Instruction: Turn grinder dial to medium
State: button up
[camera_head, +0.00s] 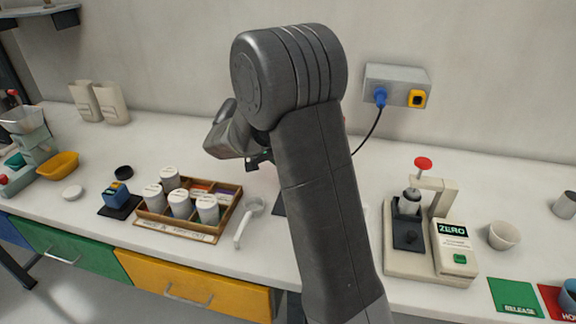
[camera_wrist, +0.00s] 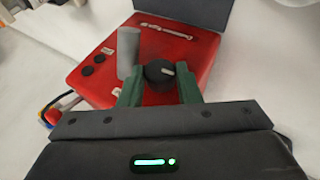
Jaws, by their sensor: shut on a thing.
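In the wrist view a red machine (camera_wrist: 192,52) stands on the white bench, with a black round dial (camera_wrist: 158,74) that bears a light pointer mark. I take this machine for the grinder. My gripper (camera_wrist: 158,92) is at the dial, with one green finger on each side of it, shut on it. A grey cylinder (camera_wrist: 128,52) stands just left of the dial. Two small black buttons (camera_wrist: 93,64) are on the machine's left part. Any setting labels around the dial are too small or hidden to read. In the head view my arm hides the machine and the dial.
In the head view a wooden tray (camera_head: 226,212) of white canisters is left of my arm. A white scoop (camera_head: 249,220) lies beside it. A wall socket box (camera_head: 397,75) has a blue plug and cable.

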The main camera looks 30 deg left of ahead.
jog(key=h, duration=0.1)
jog(key=t+h+b, duration=0.1)
jog(key=n+t+h, duration=0.1)
jog(key=h, duration=0.1)
jog(key=shift+s+a+f+b, duration=0.1)
jog(key=shift+a+f+b, duration=0.2)
jog(key=shift+h, duration=0.4)
jog(key=o, duration=0.7)
jog(key=shift+a+r, duration=0.1)
jog(key=b+v, duration=0.1)
jog(key=v, duration=1.2)
jog(key=shift+s+a+r, duration=0.1)
jog(key=shift+s+a, duration=0.05)
jog(key=shift+s, duration=0.15)
